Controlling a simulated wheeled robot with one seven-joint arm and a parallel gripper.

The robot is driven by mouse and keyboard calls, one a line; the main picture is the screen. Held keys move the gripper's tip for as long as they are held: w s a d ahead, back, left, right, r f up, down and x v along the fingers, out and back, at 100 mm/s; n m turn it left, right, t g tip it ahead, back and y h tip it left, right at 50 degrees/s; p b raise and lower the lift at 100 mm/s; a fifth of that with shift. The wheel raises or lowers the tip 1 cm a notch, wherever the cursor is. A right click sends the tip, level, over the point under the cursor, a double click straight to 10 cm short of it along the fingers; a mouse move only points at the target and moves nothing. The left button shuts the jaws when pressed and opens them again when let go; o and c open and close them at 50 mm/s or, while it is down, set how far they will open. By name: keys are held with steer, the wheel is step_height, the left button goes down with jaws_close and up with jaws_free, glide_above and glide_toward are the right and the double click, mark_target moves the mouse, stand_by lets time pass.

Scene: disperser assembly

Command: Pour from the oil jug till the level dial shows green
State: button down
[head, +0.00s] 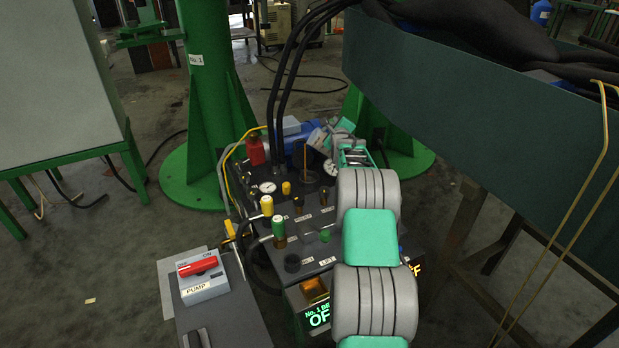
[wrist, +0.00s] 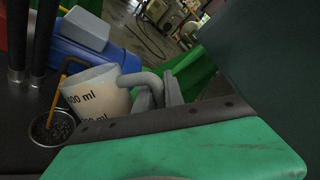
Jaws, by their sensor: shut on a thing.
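The white oil jug (wrist: 100,92) has black ml markings and is tilted to the left in the wrist view. It also shows in the head view (head: 317,138), partly hidden. My gripper (wrist: 163,92) is shut on the jug's grey handle; it shows in the head view too (head: 345,143). A thin amber stream (wrist: 66,80) runs from the jug's lip down to a round mesh-lined filler opening (wrist: 52,129). Two white round dials show in the head view, one at the left (head: 267,187) and one near the jug (head: 329,167). Their readings are too small to tell.
A dark panel carries several valves, including a green-capped one (head: 278,227). Black hoses (head: 283,90) rise beside the filler. A red-handled PUMP switch box (head: 201,277) stands at the front left. A large dark green wall (head: 460,110) bounds the right.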

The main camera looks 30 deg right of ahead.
steer(key=shift+w+a+r+n+p, duration=0.3)
steer(key=shift+a+r+n+p, duration=0.1)
steer(key=shift+r+n+p, duration=0.3)
stand_by(3.7)
steer(key=shift+w+a+f, duration=0.15)
steer(key=shift+a+f, duration=0.05)
steer(key=shift+f, duration=0.05)
stand_by(1.8)
